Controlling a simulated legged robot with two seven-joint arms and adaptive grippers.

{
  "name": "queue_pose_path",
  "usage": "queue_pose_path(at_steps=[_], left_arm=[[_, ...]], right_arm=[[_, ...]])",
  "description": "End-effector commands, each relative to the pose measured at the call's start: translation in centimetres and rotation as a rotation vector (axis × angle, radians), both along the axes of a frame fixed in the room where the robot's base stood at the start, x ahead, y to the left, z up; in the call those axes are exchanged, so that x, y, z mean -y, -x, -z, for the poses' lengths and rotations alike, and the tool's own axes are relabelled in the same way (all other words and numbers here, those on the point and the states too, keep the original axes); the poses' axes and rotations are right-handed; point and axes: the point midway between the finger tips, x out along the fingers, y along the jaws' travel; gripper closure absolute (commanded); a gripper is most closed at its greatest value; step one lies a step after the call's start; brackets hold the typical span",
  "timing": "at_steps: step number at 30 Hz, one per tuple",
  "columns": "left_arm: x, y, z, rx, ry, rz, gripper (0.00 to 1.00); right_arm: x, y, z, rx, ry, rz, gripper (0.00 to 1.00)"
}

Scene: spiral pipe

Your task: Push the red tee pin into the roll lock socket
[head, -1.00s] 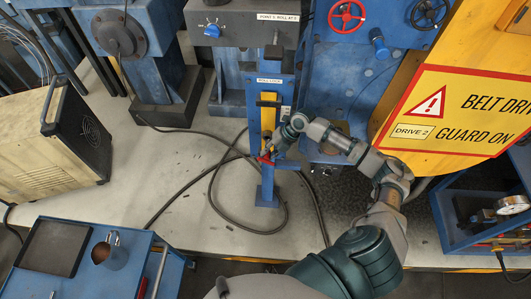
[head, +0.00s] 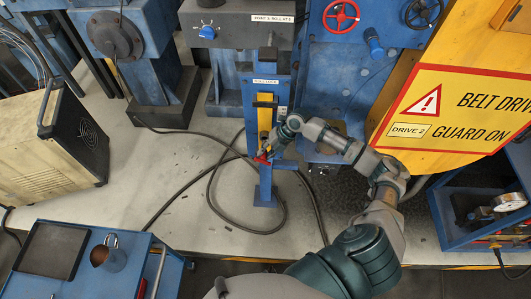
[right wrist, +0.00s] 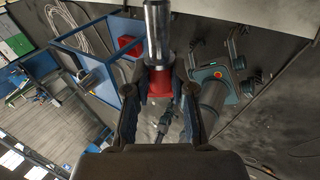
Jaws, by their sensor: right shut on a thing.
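The red tee pin (head: 262,160) is a small red piece low on the front of the blue roll lock post (head: 265,182). My right gripper (head: 266,153) is at that spot, its arm coming in from the lower right. The socket opening is hidden, so I cannot tell how deep the pin sits. My left gripper is not in view.
A yellow strip (head: 264,116) runs up the post under a small white label (head: 265,82). Black cables (head: 215,190) loop on the floor around the post. A yellow belt drive guard (head: 455,110) stands on the right, and a blue tool cart (head: 92,262) at lower left.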

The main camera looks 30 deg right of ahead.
Motion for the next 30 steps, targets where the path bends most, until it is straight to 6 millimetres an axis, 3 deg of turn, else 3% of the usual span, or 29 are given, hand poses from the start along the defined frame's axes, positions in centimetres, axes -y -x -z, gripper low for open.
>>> queue_pose_path(at_steps=[10, 29, 30], left_arm=[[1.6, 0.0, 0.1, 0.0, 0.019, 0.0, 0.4], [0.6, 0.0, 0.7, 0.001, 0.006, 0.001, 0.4], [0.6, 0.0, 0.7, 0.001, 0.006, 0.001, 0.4]], right_arm=[[-0.3, -0.1, -0.1, 0.001, 0.002, 0.0, 1.0], [0.9, -1.5, 0.0, 0.001, 0.0, 0.001, 1.0], [0.9, -1.4, 0.0, 0.001, 0.0, 0.001, 0.69]])
